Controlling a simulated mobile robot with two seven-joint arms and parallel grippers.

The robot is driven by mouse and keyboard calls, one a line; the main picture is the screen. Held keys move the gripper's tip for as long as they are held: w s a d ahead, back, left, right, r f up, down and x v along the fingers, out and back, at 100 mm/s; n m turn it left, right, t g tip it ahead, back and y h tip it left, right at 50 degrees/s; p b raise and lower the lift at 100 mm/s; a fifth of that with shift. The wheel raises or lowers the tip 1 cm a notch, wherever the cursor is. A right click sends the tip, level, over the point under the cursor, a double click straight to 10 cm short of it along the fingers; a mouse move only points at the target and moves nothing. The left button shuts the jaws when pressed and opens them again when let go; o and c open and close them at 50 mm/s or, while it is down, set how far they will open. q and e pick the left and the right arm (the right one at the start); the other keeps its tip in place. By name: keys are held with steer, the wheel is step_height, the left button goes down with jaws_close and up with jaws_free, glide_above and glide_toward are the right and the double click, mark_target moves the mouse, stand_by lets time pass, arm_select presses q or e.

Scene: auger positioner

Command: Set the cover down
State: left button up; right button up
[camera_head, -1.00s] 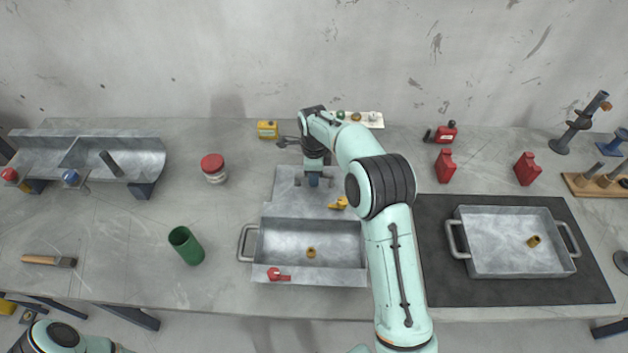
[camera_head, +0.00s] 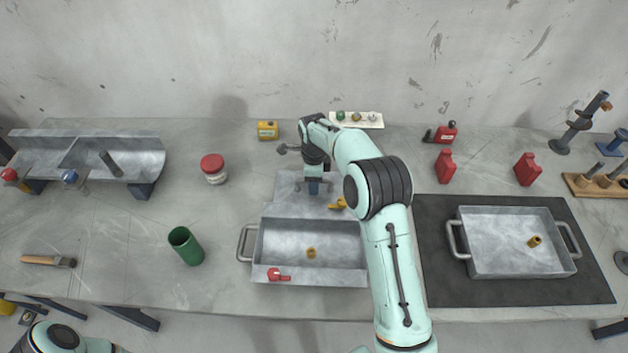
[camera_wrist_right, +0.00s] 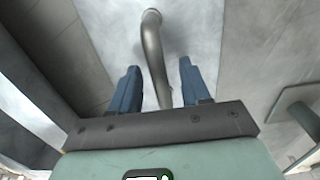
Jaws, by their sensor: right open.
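A flat grey metal plate (camera_head: 287,188), which looks like the cover, lies behind the open metal trough (camera_head: 262,245) in the head view. My right gripper (camera_head: 314,187) points down over this plate. In the right wrist view its two blue fingers (camera_wrist_right: 154,90) are apart, with a curved grey metal bar (camera_wrist_right: 153,50) between them. The bar rises from a pale metal surface (camera_wrist_right: 190,30). I see a gap on both sides of the bar; the fingertips' height over the surface is unclear. My left arm shows at the bottom left; its gripper is out of the picture.
A brass fitting (camera_head: 311,253) lies in the trough, with a red lever (camera_head: 279,274) on its front. A yellow part (camera_head: 338,203) is right of my gripper. A green cup (camera_head: 186,246) stands left. A second tray (camera_head: 512,270) sits on a dark mat (camera_head: 590,285) at right.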

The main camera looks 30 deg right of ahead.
arm_select(q)
steer(key=shift+w+r+p, duration=0.7)
steer(key=shift+w+r, duration=0.25)
steer(key=shift+w, duration=0.05)
arm_select(e)
step_height(320, 180, up, 12)
arm_select(q)
steer(key=shift+s, duration=0.1)
